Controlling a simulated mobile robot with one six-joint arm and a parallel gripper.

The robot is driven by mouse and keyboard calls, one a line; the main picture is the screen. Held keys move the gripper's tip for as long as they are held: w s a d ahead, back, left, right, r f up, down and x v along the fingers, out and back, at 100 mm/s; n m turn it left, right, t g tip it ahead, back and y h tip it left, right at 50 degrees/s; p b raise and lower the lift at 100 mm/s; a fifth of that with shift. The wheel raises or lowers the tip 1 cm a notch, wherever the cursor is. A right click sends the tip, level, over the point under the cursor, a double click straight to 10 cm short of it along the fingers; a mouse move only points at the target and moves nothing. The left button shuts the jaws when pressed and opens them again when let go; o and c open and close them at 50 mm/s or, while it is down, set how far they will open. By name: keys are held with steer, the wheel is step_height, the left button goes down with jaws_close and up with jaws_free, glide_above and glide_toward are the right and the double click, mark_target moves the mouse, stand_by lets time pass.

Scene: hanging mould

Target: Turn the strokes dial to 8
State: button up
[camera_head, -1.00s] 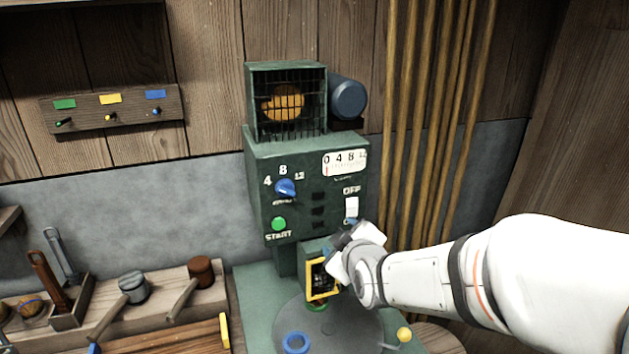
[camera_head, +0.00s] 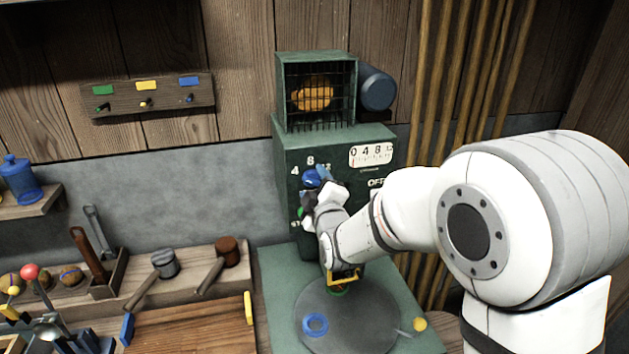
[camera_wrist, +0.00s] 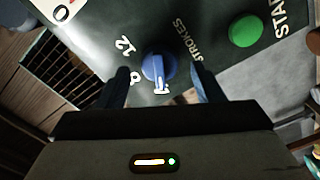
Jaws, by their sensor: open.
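The blue strokes dial (camera_wrist: 155,68) shows between my fingers in the wrist view, on the green machine panel beside the word STROKES. Its pale pointer ridge runs toward the picture's bottom, toward the mark partly seen there, which looks like the 4. The 12 and 8 lie to its left. My gripper (camera_wrist: 161,84) is open, one finger on each side of the dial with gaps. In the head view my gripper (camera_head: 322,186) is in front of the panel, just below the dial (camera_head: 311,177), and partly covers it.
The green START button (camera_wrist: 244,30) is close by. Above the panel is a caged orange lamp (camera_head: 312,94). Below is a round plate (camera_head: 350,318) with a blue ring (camera_head: 315,324). Vertical pipes (camera_head: 470,110) are to the right.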

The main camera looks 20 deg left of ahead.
steer(key=shift+w+a, duration=0.15)
steer(key=shift+w, duration=0.1)
steer(key=shift+c, duration=0.4)
steer(key=c, duration=0.9)
